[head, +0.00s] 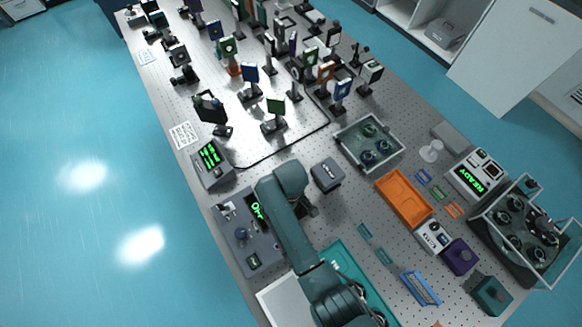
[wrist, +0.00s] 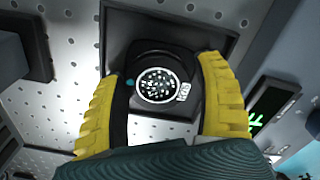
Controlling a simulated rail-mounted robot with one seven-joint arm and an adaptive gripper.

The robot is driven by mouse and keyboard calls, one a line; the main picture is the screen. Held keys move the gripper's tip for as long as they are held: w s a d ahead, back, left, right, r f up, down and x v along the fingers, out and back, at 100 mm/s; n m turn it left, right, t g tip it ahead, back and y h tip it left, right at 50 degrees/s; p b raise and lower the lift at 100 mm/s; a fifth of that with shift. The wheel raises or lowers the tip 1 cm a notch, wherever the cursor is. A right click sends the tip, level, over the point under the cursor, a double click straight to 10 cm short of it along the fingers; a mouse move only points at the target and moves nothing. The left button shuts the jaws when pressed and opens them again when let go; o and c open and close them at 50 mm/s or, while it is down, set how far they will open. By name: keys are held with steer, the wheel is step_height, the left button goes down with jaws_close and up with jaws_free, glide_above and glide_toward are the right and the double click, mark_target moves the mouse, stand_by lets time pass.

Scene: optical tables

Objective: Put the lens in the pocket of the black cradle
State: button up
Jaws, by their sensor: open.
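In the wrist view, a round dark disc (wrist: 157,86) with a speckled white pattern sits in a dark round holder with a small pale label. I take the disc to be the lens, but its glass is hard to make out. Under it lies a dark square plate (wrist: 125,22) with a raised edge, which looks like the black cradle; I cannot tell whether the disc rests in a pocket. My gripper (wrist: 163,72) is open, with its yellow ribbed fingers on either side of the holder. In the head view my arm hides most of this spot, and the lens cannot be made out.
A dark box (head: 327,174) stands close to my gripper. A grey device with a green display (head: 239,235) is on the other side. An orange tray (head: 403,199) and a grey tray (head: 369,143) lie farther right. Several optic mounts crowd the far table.

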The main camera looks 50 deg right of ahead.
step_height(320, 180, up, 12)
steer(key=p, duration=0.2)
steer(key=w+a+r+t+h, duration=0.1)
steer(key=w+a+r+t, duration=0.1)
steer(key=w+r+t, duration=0.45)
steer(key=w+a+r+m+t, duration=0.1)
steer(key=w+a+r, duration=0.2)
steer(key=r, duration=0.7)
steer(key=w+a+r+t+h, duration=0.1)
steer(key=w+a+r+t, duration=0.1)
steer(key=w+r+t, duration=0.45)
steer(key=s+a+r+t, duration=0.2)
steer(key=s+a+r, duration=0.1)
steer(key=r, duration=0.6)
steer(key=s+a+r+t+y, duration=0.1)
steer(key=s+a+r+t, duration=0.2)
steer(key=r, duration=0.6)
steer(key=s+a+r+m+t, duration=0.1)
steer(key=s+a+r+t, duration=0.2)
steer(key=r, duration=0.6)
steer(key=shift+s+a+y, duration=0.4)
steer(key=shift+s, duration=0.5)
